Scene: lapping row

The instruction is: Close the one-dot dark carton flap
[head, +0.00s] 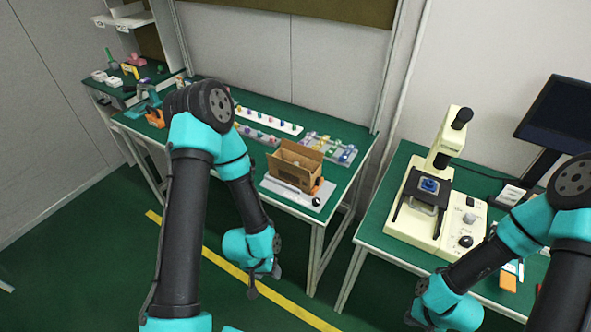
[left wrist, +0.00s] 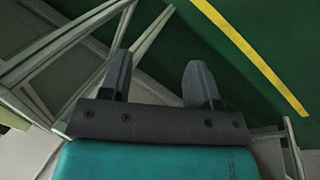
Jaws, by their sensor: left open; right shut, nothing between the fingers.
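A brown cardboard carton (head: 290,168) stands on the green-topped table, with its top open and flaps raised. Its dot marks are too small to make out, so I cannot tell which flap is the one-dot dark one. My left gripper (head: 264,284) hangs in front of the table, lower than the carton and apart from it. In the left wrist view its two fingers (left wrist: 158,82) are spread with nothing between them. My right gripper (head: 413,318) is at the lower edge, partly cut off, shut and empty, far from the carton.
A cream microscope (head: 416,220) stands on the right table. Open floor with a yellow line (head: 285,303) lies in front.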

